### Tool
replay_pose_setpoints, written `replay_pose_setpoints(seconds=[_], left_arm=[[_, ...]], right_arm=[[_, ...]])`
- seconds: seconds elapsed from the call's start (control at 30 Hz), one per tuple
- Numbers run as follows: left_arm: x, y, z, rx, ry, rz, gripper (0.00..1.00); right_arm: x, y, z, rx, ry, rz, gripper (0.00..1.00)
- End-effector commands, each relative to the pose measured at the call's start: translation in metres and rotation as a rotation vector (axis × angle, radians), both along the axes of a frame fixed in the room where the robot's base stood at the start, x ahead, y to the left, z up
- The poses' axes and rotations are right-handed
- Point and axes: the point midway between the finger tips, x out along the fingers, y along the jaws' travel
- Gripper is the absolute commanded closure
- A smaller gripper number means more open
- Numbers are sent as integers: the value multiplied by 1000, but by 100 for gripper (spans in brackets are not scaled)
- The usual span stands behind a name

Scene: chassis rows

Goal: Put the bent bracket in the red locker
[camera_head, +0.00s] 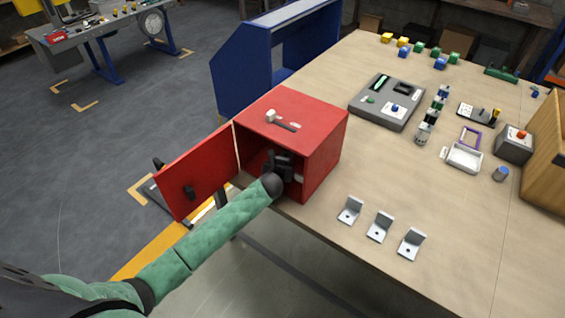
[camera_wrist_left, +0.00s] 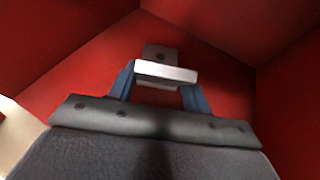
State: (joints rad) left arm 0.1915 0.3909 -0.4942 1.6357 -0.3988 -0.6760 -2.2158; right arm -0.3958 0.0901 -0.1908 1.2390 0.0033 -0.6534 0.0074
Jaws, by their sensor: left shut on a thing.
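The red locker (camera_head: 323,150) stands near the left edge of the table, its door (camera_head: 199,172) swung wide open to the left. My left gripper (camera_head: 297,172) reaches through the opening and is inside the locker. In the left wrist view my left gripper (camera_wrist_left: 158,92) is shut on a bent bracket (camera_wrist_left: 166,71), a pale metal piece with a holed plate. Red walls surround it there. In the head view the bracket is mostly hidden by the gripper and arm. I cannot tell whether it touches the locker floor. My right gripper is not in view.
Three more bent brackets (camera_head: 379,227) stand in a row on the table, right of the locker. A hammer (camera_head: 282,121) lies on the locker's top. A grey panel (camera_head: 387,102) and small parts lie farther back. A blue rack (camera_head: 240,70) stands behind the locker.

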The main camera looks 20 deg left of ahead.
Motion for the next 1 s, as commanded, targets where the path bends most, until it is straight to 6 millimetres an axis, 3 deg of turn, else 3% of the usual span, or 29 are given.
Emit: replay_pose_setpoints(seconds=[0.17, 0.2, 0.3, 0.67, 0.8, 1.0], left_arm=[[0, 0, -2, 1, 0, 0, 82], [0, 0, -2, 1, 0, 0, 47], [0, 0, -2, 0, 0, 0, 29], [-1, 0, 0, -1, 0, 0, 29], [-15, 1, 4, 2, 0, -1, 29], [-50, -2, 18, 1, -1, -3, 29]], right_arm=[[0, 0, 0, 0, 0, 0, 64], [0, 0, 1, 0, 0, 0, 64], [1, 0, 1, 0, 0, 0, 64], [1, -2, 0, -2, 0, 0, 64], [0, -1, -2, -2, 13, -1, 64], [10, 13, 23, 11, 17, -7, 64]])
